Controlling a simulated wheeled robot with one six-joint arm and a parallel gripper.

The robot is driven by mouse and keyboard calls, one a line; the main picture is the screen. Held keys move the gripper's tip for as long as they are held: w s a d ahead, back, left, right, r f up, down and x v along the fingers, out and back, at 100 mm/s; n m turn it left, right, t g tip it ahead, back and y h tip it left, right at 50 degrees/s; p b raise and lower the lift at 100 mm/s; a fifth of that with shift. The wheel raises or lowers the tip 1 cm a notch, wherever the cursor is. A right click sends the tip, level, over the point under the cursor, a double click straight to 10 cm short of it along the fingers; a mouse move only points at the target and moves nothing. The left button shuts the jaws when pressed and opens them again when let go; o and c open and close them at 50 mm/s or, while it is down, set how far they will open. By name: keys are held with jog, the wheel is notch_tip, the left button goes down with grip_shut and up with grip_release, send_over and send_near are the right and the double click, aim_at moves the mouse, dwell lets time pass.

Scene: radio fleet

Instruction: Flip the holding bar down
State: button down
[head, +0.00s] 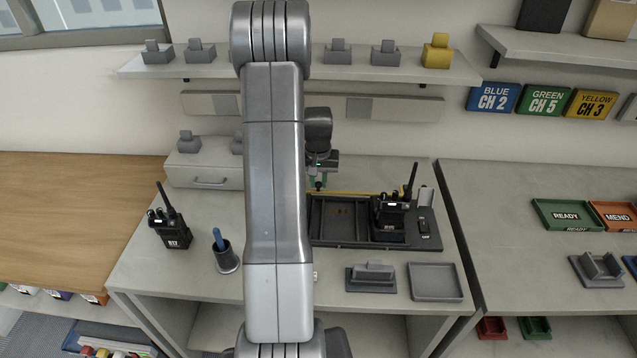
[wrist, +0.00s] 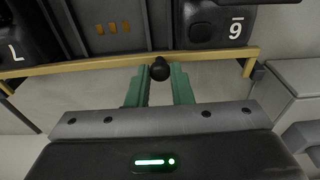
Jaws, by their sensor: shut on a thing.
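The holding bar is a thin yellow bar (head: 365,193) along the back edge of the dark charging dock (head: 345,243). In the wrist view the bar (wrist: 95,66) spans nearly the whole width, with short bent ends and a black knob (wrist: 160,68) near its middle. My gripper (wrist: 160,80) has its green fingers shut on the knob. In the head view my gripper (head: 318,184) is at the back of the dock, partly hidden by my arm. The bar's exact tilt is hard to tell.
A black radio (head: 390,215) stands in the dock's right part. Another radio (head: 170,225) and a pen cup (head: 225,252) stand to the left. A grey stand (head: 371,276) and an empty tray (head: 436,282) lie in front. A grey drawer box (head: 205,172) is behind.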

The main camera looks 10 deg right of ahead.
jog(key=shift+s+f, duration=0.15)
jog(key=shift+f, duration=0.05)
jog(key=c, duration=1.3)
grip_release()
jog(key=shift+r, duration=0.2)
jog(key=shift+r, duration=0.35)
notch_tip(320, 180, up, 13)
jog(key=s+b, duration=0.1)
jog(key=b, duration=0.1)
jog(key=shift+s+a, duration=0.15)
jog(key=shift+a, duration=0.1)
jog(key=shift+f, duration=0.2)
